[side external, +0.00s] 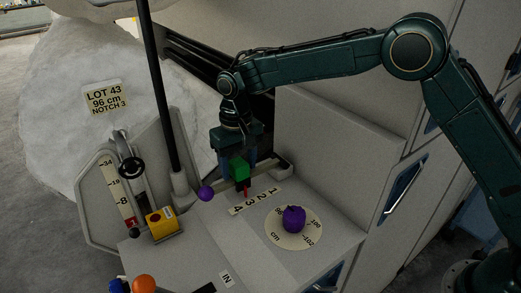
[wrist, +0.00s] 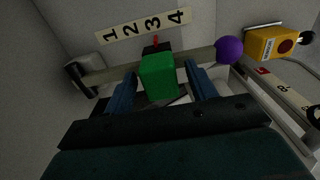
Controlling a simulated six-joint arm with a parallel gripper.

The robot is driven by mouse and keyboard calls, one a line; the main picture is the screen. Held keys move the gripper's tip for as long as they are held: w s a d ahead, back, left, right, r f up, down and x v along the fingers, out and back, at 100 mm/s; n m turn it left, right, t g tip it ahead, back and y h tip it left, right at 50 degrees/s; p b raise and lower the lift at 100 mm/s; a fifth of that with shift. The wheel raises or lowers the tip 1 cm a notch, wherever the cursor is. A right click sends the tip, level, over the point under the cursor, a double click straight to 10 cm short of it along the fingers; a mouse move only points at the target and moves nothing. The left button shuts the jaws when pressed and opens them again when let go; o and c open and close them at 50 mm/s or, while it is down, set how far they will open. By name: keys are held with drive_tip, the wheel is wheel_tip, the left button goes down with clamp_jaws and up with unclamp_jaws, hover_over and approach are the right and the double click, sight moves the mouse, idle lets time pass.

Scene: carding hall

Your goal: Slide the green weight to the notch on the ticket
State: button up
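The green weight (side external: 238,168) sits on a rail with a purple ball (side external: 206,194) at one end. Its red pointer (wrist: 155,41) lines up with the 3 on the number strip (wrist: 143,25), marked 1 to 4. In the wrist view a gap shows between each finger and the weight. The rail behind the weight is partly hidden.
A purple knob (side external: 293,219) stands on a round cm dial (side external: 312,240) at the front right. A yellow box (side external: 162,223) and an upright numbered scale (side external: 122,194) stand at the left. A black post (side external: 162,90) rises close to my gripper's left.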

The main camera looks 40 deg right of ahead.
sight(238, 162)
idle(0.3)
wheel_tip(238, 162, up, 14)
idle(0.8)
